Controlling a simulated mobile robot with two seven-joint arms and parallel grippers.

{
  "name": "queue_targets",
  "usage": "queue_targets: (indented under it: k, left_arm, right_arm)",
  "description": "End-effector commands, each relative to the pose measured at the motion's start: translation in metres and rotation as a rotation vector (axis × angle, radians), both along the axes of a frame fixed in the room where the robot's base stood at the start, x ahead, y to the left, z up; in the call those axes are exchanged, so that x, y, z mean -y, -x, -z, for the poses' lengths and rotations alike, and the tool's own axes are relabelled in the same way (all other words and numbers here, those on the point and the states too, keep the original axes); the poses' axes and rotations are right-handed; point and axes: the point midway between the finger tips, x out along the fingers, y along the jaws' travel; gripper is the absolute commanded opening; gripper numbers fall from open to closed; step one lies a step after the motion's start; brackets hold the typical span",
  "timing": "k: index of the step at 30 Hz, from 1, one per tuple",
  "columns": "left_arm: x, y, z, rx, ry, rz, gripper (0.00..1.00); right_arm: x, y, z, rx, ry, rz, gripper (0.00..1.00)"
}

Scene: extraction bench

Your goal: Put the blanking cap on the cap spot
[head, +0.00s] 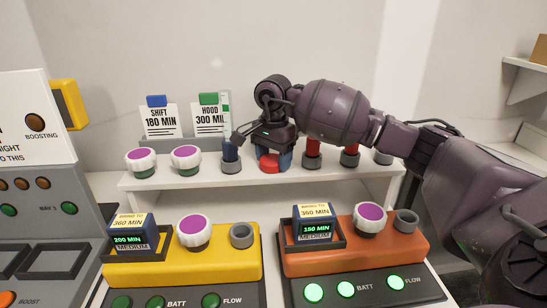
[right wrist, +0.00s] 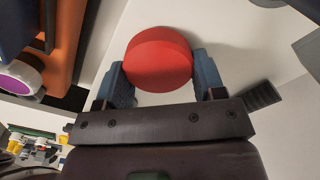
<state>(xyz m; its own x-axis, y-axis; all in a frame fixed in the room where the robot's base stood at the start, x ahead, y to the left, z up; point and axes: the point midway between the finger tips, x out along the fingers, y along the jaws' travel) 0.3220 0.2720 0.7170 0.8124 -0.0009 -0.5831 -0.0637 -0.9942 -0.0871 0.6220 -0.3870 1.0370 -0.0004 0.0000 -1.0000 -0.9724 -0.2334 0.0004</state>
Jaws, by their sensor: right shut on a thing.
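A red round cap, likely the blanking cap (head: 268,166), is between the blue fingertips of my right gripper (head: 272,158), over the white shelf. In the right wrist view, the red cap (right wrist: 160,60) fills the space between the two blue fingers (right wrist: 160,82), which touch its sides. I cannot tell whether it touches the shelf. No marked cap spot can be made out; the part of the shelf behind the gripper is hidden. My left gripper is not in view.
The white shelf (head: 205,180) bears two white-and-purple knobs (head: 186,157), a blue piece in a grey ring (head: 230,153) and red pieces in grey rings (head: 350,153) close to the gripper. Yellow (head: 190,267) and orange (head: 350,258) units stand in front.

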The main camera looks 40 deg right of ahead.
Motion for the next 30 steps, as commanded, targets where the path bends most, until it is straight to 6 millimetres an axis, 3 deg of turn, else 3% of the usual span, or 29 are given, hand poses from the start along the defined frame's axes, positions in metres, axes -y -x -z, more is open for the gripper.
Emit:
queue_targets:
  k: [7,8,12,23,30]
  left_arm:
    - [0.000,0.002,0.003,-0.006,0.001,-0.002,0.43]
    - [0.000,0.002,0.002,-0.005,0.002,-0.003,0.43]
    - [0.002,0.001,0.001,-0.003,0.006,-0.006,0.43]
    - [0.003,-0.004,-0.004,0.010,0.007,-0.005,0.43]
    - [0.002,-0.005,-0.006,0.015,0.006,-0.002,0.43]
  right_arm:
    - [0.000,0.000,0.004,-0.001,0.000,0.000,0.36]
    - [0.000,0.000,0.003,0.000,0.000,0.000,0.68]
    - [0.000,0.000,0.002,0.000,0.000,0.000,0.89]
    - [0.000,0.000,-0.004,0.002,0.001,0.000,0.89]
    - [0.000,-0.001,-0.039,0.006,0.002,0.000,0.89]
